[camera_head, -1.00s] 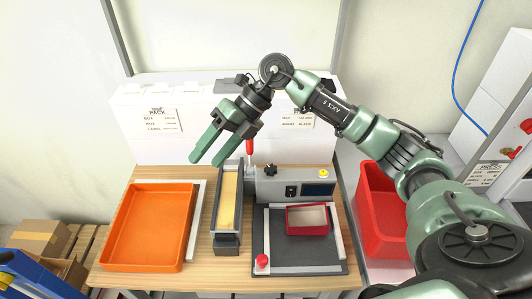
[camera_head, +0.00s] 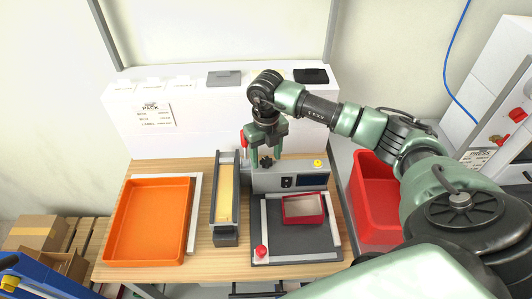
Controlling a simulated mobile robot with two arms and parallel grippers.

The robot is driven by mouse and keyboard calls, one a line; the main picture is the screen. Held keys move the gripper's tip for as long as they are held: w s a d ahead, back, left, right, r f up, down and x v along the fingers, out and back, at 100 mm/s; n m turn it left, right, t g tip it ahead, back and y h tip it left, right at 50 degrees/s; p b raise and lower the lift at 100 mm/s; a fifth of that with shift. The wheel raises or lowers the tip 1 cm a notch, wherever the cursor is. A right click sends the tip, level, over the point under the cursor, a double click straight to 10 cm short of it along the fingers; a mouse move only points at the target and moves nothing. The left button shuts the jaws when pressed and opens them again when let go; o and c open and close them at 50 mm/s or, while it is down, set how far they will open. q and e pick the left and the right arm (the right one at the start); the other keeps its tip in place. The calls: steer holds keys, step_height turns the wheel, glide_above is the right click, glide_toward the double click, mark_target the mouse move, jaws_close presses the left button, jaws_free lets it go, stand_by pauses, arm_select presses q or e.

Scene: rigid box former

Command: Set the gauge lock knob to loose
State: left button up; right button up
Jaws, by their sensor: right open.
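A small black knob (camera_head: 267,162) sits on top of the grey machine housing (camera_head: 262,183); it looks like the gauge lock knob. My right gripper (camera_head: 266,159) points down with its two green fingers apart, one on each side of the knob in this view. I cannot tell whether the fingers touch it. Any loose or locked marking is too small to read. My left gripper is not in view.
A red lever (camera_head: 243,138) stands just left of the gripper. A yellow-lined channel (camera_head: 226,195), an orange tray (camera_head: 150,222) and a dark plate (camera_head: 290,237) holding a red box (camera_head: 304,208) lie around the housing. A red ball knob (camera_head: 261,251) is at the front. A red bin (camera_head: 375,205) stands right.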

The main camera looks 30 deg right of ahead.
steer(key=shift+f, duration=0.15)
jaws_close()
steer(key=shift+f+n+b, duration=0.1)
steer(key=shift+n+b, duration=0.3)
steer(key=shift+b, duration=0.35)
steer(key=n+b, duration=0.7)
steer(key=n, duration=0.1)
steer(key=shift+b, duration=0.35)
steer(key=shift+n+b, duration=0.5)
steer(key=shift+n, duration=0.2)
steer(key=shift+a+r, duration=0.1)
steer(key=shift+r, duration=0.15)
